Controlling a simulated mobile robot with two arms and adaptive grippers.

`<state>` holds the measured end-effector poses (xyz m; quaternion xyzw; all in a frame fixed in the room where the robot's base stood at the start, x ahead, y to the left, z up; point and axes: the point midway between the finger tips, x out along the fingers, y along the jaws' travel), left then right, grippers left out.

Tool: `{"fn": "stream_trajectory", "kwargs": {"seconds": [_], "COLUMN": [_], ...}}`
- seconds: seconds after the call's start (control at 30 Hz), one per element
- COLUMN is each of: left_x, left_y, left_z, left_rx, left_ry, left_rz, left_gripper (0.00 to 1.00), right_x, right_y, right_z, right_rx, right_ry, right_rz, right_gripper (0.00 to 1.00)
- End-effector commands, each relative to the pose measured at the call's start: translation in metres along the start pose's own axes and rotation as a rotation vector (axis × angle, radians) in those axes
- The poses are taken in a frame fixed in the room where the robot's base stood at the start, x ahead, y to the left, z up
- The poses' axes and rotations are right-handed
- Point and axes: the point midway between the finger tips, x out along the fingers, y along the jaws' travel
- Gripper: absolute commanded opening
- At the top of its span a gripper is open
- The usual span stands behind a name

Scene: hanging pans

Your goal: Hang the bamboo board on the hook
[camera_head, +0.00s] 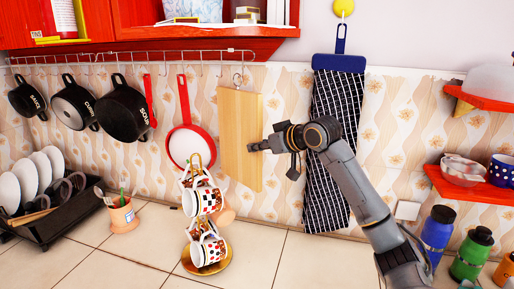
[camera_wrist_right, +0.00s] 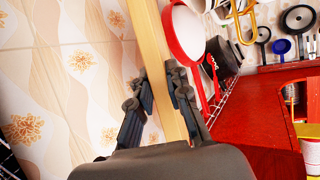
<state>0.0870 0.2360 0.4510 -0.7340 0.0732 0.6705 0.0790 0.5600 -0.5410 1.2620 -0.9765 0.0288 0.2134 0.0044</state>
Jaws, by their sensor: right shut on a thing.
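The bamboo board (camera_head: 240,140) is a pale wooden rectangle, upright against the tiled wall below the right part of the hook rail (camera_head: 130,56). A metal hook (camera_head: 238,80) shows at its top edge; I cannot tell whether the board hangs on it. My right gripper (camera_head: 256,147) is at the board's right edge, about mid-height. In the right wrist view the right gripper's fingers (camera_wrist_right: 162,104) are shut on both sides of the board's edge (camera_wrist_right: 158,55). My left gripper is not in view.
A red-rimmed pan (camera_head: 186,146) hangs left of the board, and black pots (camera_head: 122,108) hang further left. A mug stand (camera_head: 208,262) stands below. A dark checked towel (camera_head: 335,110) hangs right, behind my right arm. Bottles (camera_head: 438,235) stand at the right.

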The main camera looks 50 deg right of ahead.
Motion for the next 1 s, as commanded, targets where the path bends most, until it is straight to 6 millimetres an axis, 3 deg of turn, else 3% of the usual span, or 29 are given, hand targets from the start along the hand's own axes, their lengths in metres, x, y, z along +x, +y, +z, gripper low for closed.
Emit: {"fn": "stream_trajectory", "kwargs": {"seconds": [0.5, 1.0], "left_x": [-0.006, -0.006], "left_y": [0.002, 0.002], "left_z": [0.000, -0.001], "left_rx": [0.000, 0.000], "left_ry": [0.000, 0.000], "left_rz": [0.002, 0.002], "left_gripper": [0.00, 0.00], "right_x": [0.013, 0.017], "right_y": [0.022, 0.025], "right_z": [-0.002, 0.002], "right_rx": [-0.001, -0.001], "right_ry": [0.008, 0.008], "right_rz": [0.001, 0.001], "right_gripper": [0.00, 0.00]}}
